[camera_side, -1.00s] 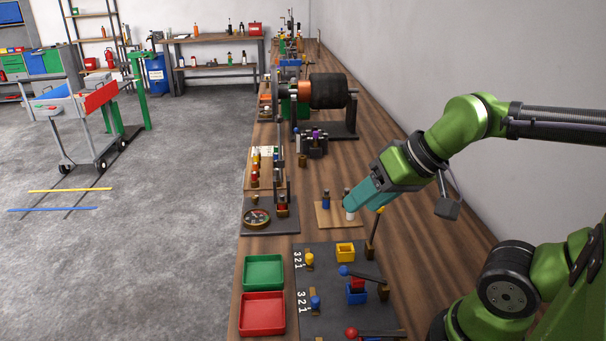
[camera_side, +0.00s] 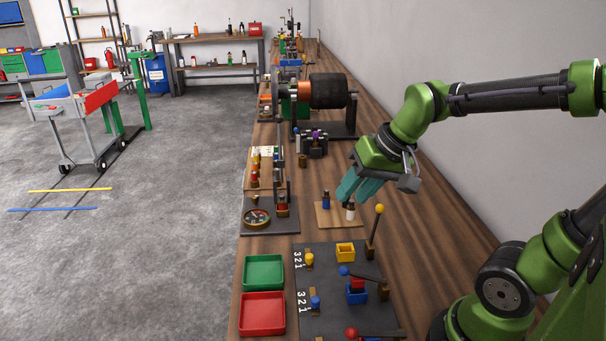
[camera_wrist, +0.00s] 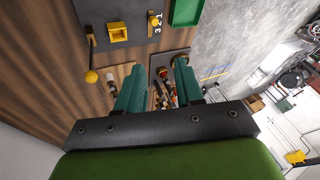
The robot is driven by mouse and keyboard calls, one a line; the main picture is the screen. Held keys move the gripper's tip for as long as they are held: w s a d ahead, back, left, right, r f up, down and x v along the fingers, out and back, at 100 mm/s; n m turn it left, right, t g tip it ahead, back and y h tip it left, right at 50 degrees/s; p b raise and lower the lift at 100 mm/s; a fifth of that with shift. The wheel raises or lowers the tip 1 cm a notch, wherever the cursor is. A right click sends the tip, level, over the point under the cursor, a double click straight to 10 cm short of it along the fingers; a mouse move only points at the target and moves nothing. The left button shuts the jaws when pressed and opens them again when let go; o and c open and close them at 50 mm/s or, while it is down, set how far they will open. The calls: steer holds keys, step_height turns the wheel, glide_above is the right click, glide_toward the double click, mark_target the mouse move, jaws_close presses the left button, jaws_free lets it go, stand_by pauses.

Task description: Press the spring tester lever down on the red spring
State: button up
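The spring tester is a dark plate (camera_side: 285,226) with a round dial (camera_side: 257,218) and a red spring (camera_side: 282,209) at its right. A thin upright bar stands by the red spring; I cannot tell for sure that it is the lever. My gripper (camera_side: 347,198) points down above the small wooden board, right of the tester and apart from it. In the wrist view its two teal fingers (camera_wrist: 158,75) are spread with nothing held.
The wooden board (camera_side: 322,222) carries a blue piece (camera_side: 326,200) and a white piece (camera_side: 350,212), close under my fingers. A yellow-knobbed lever (camera_side: 379,210) stands nearer. Green (camera_side: 264,271) and red (camera_side: 263,312) trays lie front left. A wall bounds the right.

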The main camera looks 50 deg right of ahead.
steer(key=w+d+f+m+g+y, duration=0.25)
steer(key=w+d+m, duration=0.6)
steer(key=w, duration=0.65)
steer(key=w+d+f+m+t+y, duration=0.25)
steer(key=w+d+m, duration=0.2)
steer(key=d, duration=0.25)
steer(key=w+d+f+m+t+y, duration=0.1)
steer(key=w+d+f+m+y, duration=0.3)
steer(key=d, duration=0.3)
step_height(320, 180, up, 8)
steer(key=f+m+t+y, duration=0.1)
steer(key=m+t+y, duration=0.2)
steer(key=t+y, duration=0.15)
glide_above(280, 150)
steer(key=w, duration=0.2)
steer(key=shift+a+r+g, duration=0.2)
steer(key=shift+r+g, duration=0.05)
steer(key=shift+g, duration=0.2)
jaws_close()
